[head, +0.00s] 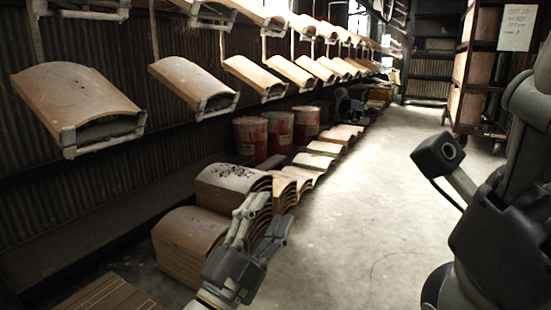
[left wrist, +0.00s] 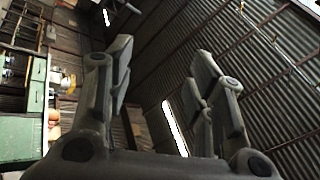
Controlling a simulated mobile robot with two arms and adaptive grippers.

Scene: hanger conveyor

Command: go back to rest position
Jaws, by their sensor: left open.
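My left gripper (head: 262,222) is raised at the lower middle of the head view, with its fingers pointing up and apart. It is open and empty. In the left wrist view the two sides of the left gripper (left wrist: 160,95) stand wide apart with nothing between them. Behind it in the head view are stacks of curved wooden panels (head: 190,238), and I cannot tell how close it is to them. The right arm (head: 500,215) fills the right edge of the head view; its gripper does not show.
Curved wooden panels hang from a conveyor rack (head: 75,95) along the left wall. Red drums (head: 250,138) stand behind the floor stacks. A shelf cart (head: 478,70) with a paper sign (head: 517,28) stands at the back right. The concrete floor (head: 385,200) in the middle is clear.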

